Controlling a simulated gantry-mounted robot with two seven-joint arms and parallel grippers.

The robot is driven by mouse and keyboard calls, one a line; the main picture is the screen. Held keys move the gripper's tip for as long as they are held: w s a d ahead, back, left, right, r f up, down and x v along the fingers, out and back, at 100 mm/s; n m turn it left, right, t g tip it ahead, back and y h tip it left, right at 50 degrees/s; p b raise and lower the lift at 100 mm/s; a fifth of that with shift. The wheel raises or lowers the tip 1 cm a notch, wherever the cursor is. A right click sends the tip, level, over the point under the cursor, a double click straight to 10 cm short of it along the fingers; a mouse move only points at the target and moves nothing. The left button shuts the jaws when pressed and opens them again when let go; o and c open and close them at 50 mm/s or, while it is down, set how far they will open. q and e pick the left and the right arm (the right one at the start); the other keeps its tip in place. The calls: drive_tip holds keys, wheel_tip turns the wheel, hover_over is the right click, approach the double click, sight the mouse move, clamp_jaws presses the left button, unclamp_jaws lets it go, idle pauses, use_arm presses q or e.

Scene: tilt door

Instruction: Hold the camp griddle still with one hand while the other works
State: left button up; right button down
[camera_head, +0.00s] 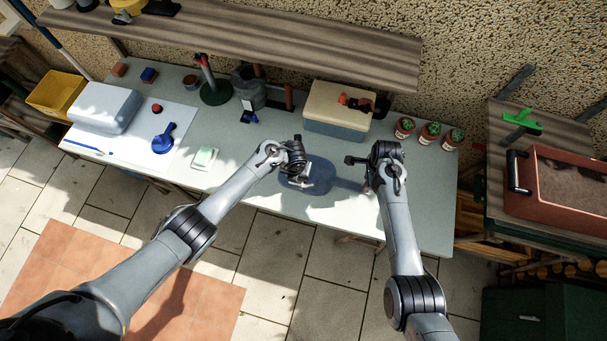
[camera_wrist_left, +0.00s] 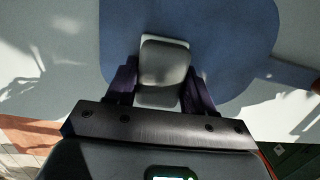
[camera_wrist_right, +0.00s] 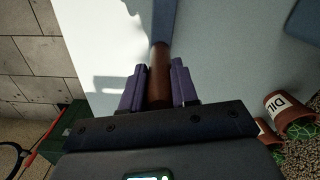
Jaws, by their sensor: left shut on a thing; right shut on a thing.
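The camp griddle is a flat blue pan (camera_head: 318,187) lying near the front middle of the grey-green table. It also shows in the left wrist view (camera_wrist_left: 240,40). Its blue stem (camera_wrist_right: 164,20) leads to a brown handle (camera_wrist_right: 159,75). My right gripper (camera_wrist_right: 158,88) is shut on that brown handle. My left gripper (camera_wrist_left: 162,88) is shut on a grey block with rounded corners (camera_wrist_left: 164,62), over the griddle's face. Whether the block touches the pan cannot be told. In the head view both grippers are partly hidden by my wrists.
A blue tool (camera_head: 163,138) and a pale green-and-white block (camera_head: 205,157) lie left on the table. A cooler box (camera_head: 335,125) and a green-based stand (camera_head: 215,95) stand behind. Several potted plants (camera_head: 430,130) line the back right. A wooden shelf (camera_head: 250,42) overhangs the back.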

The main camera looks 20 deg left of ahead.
use_arm(q)
drive_tip(key=shift+a, duration=0.4)
use_arm(e)
drive_tip(key=shift+s+d+f, duration=0.1)
drive_tip(key=shift+s+f, duration=0.05)
drive_tip(key=shift+f, duration=0.1)
use_arm(q)
drive_tip(key=shift+r, duration=4.05)
use_arm(e)
drive_tip(key=c, duration=1.3)
unclamp_jaws()
use_arm(q)
drive_tip(key=shift+s, duration=0.2)
use_arm(e)
drive_tip(key=o, duration=0.5)
drive_tip(key=shift+s, duration=0.1)
use_arm(q)
drive_tip(key=shift+w, duration=0.1)
use_arm(e)
drive_tip(key=shift+r, duration=0.15)
